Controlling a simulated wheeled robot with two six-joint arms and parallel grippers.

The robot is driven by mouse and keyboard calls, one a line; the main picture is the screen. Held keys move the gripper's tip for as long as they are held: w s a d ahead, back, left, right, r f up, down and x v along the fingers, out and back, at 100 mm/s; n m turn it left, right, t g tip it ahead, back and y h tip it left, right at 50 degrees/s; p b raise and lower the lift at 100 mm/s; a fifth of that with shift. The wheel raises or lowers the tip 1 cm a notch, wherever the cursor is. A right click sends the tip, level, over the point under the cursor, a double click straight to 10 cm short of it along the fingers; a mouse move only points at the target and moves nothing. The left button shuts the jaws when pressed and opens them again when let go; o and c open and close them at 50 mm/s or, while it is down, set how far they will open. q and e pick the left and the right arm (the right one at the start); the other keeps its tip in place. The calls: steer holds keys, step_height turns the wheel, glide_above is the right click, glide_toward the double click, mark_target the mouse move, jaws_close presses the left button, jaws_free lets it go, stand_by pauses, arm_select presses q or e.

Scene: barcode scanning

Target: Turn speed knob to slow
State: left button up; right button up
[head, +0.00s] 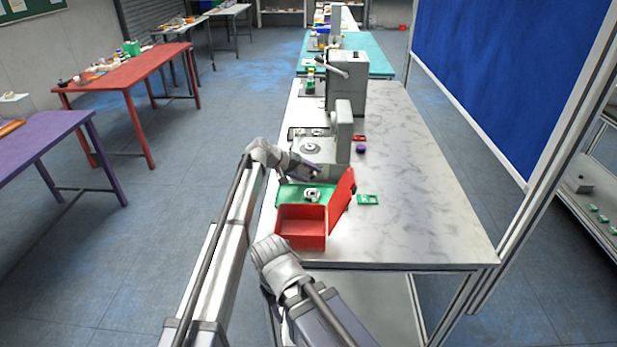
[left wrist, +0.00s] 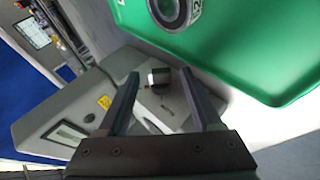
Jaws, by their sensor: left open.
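My left gripper (head: 314,174) is in the head view at the front of a grey machine (head: 342,130) with a round plate and an upright column. In the left wrist view its two dark fingers (left wrist: 160,74) are open with nothing held. A small dark and silver knob (left wrist: 158,79) on a grey panel appears between the fingertips. I cannot tell how far beyond them it lies, nor read its setting. The knob cannot be made out in the head view. My right gripper does not show; only part of its arm is at the bottom.
A green tray (head: 290,196) holding a ring-shaped part (head: 312,195) sits close to the gripper. A red open box (head: 302,227) stands in front, its lid tilted up. The marble-look table (head: 430,215) is clear at right.

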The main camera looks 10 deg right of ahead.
arm_select(q)
jaws_close()
stand_by(0.4)
steer(key=h+b, duration=0.1)
steer(key=b, duration=0.2)
steer(key=f+n+h+b, duration=0.1)
steer(key=h+b, duration=0.2)
steer(key=b, duration=0.2)
steer(key=shift+w+a+f+b, duration=0.15)
steer(key=shift+a+b, duration=0.1)
steer(key=shift+b, duration=0.05)
steer(key=shift+r+n+h+b, duration=0.2)
steer(key=shift+n+h+b, duration=0.1)
steer(key=shift+h+b, duration=0.25)
steer(key=shift+r, duration=0.1)
steer(key=shift+c, duration=1.5)
jaws_free()
steer(key=o, duration=0.3)
steer(key=shift+g, duration=0.3)
